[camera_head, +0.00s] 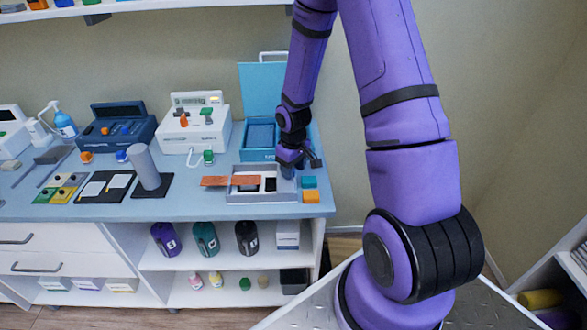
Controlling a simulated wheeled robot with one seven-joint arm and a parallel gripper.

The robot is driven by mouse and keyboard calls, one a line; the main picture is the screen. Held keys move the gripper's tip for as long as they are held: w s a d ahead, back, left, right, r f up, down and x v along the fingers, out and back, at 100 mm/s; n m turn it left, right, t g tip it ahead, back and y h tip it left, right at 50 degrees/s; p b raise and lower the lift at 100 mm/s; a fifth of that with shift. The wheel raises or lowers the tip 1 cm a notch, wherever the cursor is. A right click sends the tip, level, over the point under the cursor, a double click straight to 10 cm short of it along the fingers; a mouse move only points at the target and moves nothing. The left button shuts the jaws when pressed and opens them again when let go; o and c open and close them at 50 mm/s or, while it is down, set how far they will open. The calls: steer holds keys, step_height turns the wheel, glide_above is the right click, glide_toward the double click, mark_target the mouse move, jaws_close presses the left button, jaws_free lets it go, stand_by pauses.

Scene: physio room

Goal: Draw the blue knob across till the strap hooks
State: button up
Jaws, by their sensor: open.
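My gripper (300,163) is open and points down over the right end of a grey tray-like frame (262,198) on the counter. An orange-brown strip (214,181), which may be the strap, lies at the frame's left side and reaches over its edge. A small grey-blue piece (287,171) shows right below my gripper. It may be the knob, but it is partly hidden and I cannot tell if the fingers touch it. Another small blue knob-like piece (122,156) sits farther left, in front of the dark blue case. No hooking of the strap can be made out.
An open light-blue box (262,88) stands behind. A grey cylinder (143,166) stands on the left. White (196,132) and dark blue (113,131) cases line the back.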

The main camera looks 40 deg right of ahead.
step_height(320, 180, up, 11)
stand_by(0.5)
steer(key=shift+f, duration=0.15)
step_height(320, 180, up, 11)
steer(key=t+h, duration=0.1)
glide_above(294, 170)
steer(key=s+a, duration=0.3)
steer(key=s+a+r+m+t, duration=0.1)
steer(key=s+a+r, duration=0.3)
steer(key=s+r, duration=0.4)
steer(key=s+a+r+m+t+y, duration=0.1)
steer(key=s+a+r+t, duration=0.2)
steer(key=s+r, duration=0.5)
steer(key=s+a, duration=0.1)
steer(key=s, duration=0.3)
steer(key=shift+s+r, duration=0.1)
steer(key=shift+c, duration=0.3)
stand_by(0.8)
